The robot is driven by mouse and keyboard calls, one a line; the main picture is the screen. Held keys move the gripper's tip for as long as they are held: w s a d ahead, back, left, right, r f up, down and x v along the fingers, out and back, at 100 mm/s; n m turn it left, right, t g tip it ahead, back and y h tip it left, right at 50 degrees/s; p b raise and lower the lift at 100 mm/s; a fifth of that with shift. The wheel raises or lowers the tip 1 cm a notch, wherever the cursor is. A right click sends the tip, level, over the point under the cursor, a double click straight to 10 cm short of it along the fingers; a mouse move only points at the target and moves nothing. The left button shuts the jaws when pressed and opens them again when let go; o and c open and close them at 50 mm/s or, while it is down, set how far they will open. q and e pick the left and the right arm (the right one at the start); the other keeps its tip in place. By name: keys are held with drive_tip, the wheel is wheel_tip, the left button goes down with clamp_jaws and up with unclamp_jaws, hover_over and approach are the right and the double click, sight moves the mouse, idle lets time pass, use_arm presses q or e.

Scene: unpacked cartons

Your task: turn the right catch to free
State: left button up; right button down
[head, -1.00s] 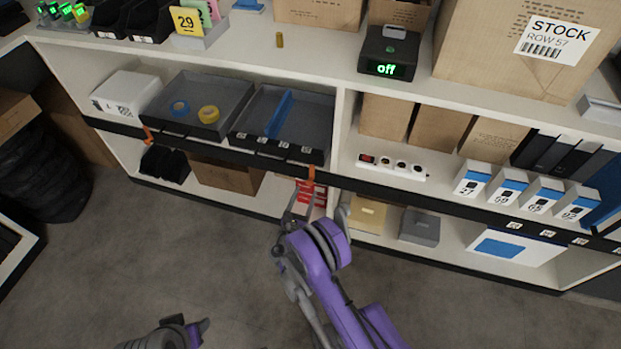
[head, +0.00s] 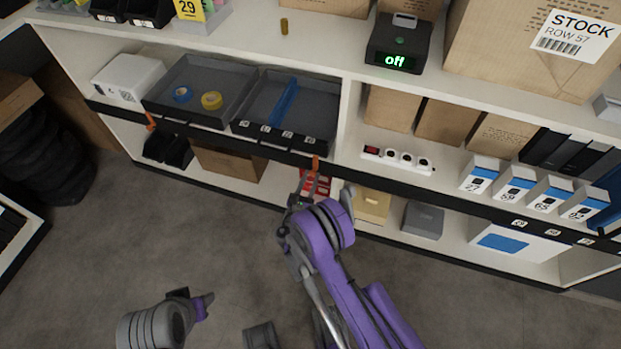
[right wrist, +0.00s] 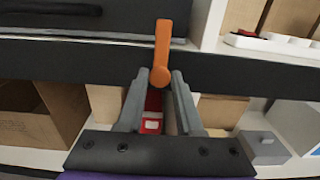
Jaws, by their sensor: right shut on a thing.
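The right catch (head: 315,164) is an orange lever on the black rail below the right grey tray (head: 316,106). In the right wrist view the catch (right wrist: 162,48) stands nearly upright, its round end at the bottom. My right gripper (right wrist: 157,88) is shut on the catch, its grey fingers on either side of the round end. In the head view the right gripper (head: 325,190) is just below the rail. A second orange catch (head: 150,121) is at the left of the rail. My left gripper (head: 202,304) is low at the left, empty-looking; its fingers are unclear.
The left tray (head: 225,78) holds blue and yellow tape rolls. A black box (head: 393,55) on top displays "off". A power strip (head: 398,160) and numbered boxes (head: 480,174) stand right of the divider. A red item (right wrist: 152,122) is behind the fingers. The floor in front is clear.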

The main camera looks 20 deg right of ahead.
idle(0.4)
drive_tip(key=m+b, duration=0.2)
drive_tip(key=m, duration=0.2)
drive_tip(key=shift+f, duration=0.1)
drive_tip(key=m+b, duration=0.1)
drive_tip(key=m, duration=0.3)
drive_tip(key=shift+d+m+b, duration=0.1)
drive_tip(key=shift+m+b, duration=0.2)
drive_tip(key=shift+b, duration=0.05)
drive_tip(key=m+b, duration=0.1)
drive_tip(key=m, duration=0.4)
drive_tip(key=shift+b, duration=0.35)
drive_tip(key=shift+m, duration=2.1)
drive_tip(key=c, duration=0.6)
unclamp_jaws()
